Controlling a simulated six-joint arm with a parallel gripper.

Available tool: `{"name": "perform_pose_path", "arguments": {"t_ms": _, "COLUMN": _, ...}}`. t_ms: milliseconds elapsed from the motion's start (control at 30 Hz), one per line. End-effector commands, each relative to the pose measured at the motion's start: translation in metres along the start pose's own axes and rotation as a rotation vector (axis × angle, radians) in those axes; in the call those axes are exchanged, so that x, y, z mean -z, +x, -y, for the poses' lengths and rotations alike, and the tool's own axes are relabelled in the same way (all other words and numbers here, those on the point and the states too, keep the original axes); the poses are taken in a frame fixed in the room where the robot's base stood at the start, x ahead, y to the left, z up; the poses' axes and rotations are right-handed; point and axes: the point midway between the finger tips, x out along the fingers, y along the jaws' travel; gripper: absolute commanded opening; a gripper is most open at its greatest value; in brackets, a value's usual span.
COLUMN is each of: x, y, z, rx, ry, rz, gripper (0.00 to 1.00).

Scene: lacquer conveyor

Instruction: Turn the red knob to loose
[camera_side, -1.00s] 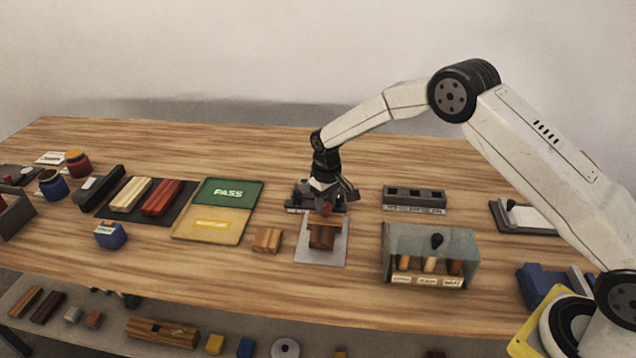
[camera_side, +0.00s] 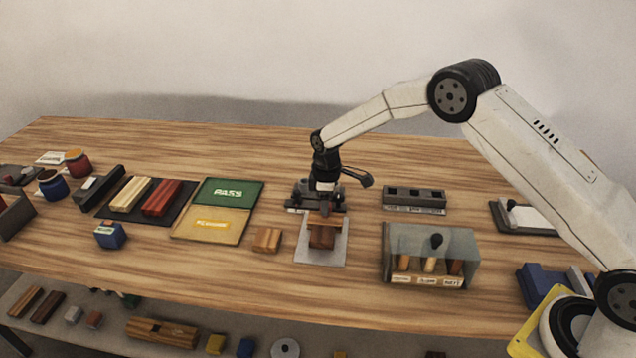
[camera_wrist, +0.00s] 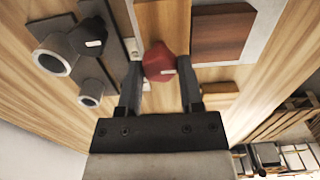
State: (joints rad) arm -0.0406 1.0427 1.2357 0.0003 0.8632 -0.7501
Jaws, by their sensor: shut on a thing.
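The red knob (camera_wrist: 160,60) shows in the wrist view between the two fingers of my gripper (camera_wrist: 160,74). It is faceted and has a small pale mark on its near face. My gripper is shut on the knob. In the side view my gripper (camera_side: 326,200) points down at the dark fixture (camera_side: 299,196) and mostly hides the knob. A brown wooden block (camera_side: 321,237) stands on the grey plate (camera_side: 336,252) in front of the fixture. I cannot read any loose or tight marking.
A loose wooden block (camera_side: 267,239) lies left of the plate. The green PASS panel (camera_side: 227,192) is farther left. A dark slotted rack (camera_side: 414,196) and a clear-fronted box (camera_side: 402,240) stand to the right. Bare tabletop lies behind the fixture.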

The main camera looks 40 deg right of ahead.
Motion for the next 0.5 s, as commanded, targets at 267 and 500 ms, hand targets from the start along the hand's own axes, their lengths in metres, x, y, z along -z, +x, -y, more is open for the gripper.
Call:
{"name": "perform_pose_path", "arguments": {"t_ms": 267, "x": -0.0002, "y": -0.0002, "z": 0.0, "rx": 0.0, "ry": -0.013, "rz": 0.001, "gripper": 0.0}}
{"name": "perform_pose_path", "arguments": {"t_ms": 500, "x": -0.0002, "y": -0.0002, "z": -0.0001, "rx": 0.0, "ry": -0.012, "rz": 0.001, "gripper": 0.75}}
